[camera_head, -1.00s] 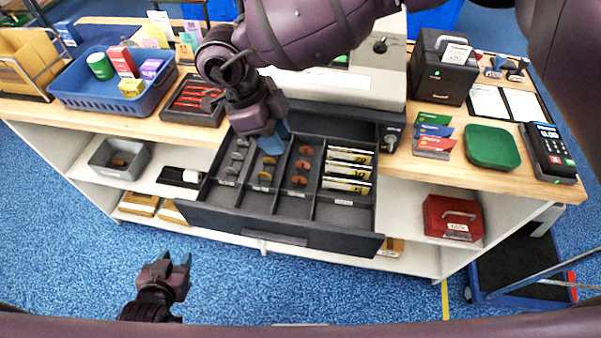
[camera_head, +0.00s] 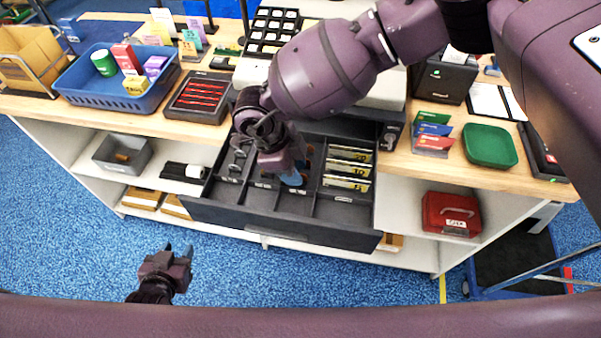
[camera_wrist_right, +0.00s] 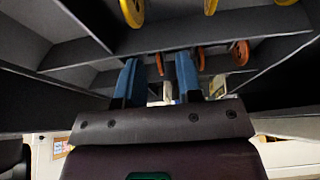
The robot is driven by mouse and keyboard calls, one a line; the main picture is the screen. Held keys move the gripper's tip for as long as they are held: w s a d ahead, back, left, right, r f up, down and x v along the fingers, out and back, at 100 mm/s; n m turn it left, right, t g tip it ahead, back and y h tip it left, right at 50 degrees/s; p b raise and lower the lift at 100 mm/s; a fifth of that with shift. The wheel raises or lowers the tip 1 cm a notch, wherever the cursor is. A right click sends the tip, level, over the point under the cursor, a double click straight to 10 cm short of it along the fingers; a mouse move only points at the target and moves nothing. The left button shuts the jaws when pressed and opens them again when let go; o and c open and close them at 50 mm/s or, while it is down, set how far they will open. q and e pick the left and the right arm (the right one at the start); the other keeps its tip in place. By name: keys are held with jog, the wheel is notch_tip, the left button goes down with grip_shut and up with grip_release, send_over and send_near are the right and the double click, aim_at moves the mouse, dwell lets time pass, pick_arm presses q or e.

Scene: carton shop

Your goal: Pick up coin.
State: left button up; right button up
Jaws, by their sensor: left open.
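The open cash drawer (camera_head: 345,213) holds coins standing on edge in compartments. Silver coins (camera_head: 237,160) are at its left; the gold and copper coins are largely hidden behind my right arm in the head view. My right gripper (camera_head: 292,179) reaches down into the drawer over the copper column. In the right wrist view its two blue fingers (camera_wrist_right: 160,78) are apart, with one copper coin (camera_wrist_right: 160,64) showing in line with the gap; contact cannot be told. More copper coins (camera_wrist_right: 240,52) and gold coins (camera_wrist_right: 132,12) show there. My left gripper (camera_head: 178,252) is open and empty above the floor.
Banknotes (camera_head: 348,168) fill the drawer's right compartments. Dividers (camera_wrist_right: 150,38) stand close around my right fingers. A blue basket (camera_head: 110,100), a pen tray (camera_head: 200,97) and a green dish (camera_head: 489,146) are on the counter. The drawer's front compartments look empty.

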jog(key=shift+d+f, duration=0.15)
jog(key=shift+f, duration=0.2)
grip_shut()
jog(key=shift+r, duration=0.15)
notch_tip(320, 180, up, 20)
jog(key=b, duration=0.2)
dwell(0.3)
dwell(0.5)
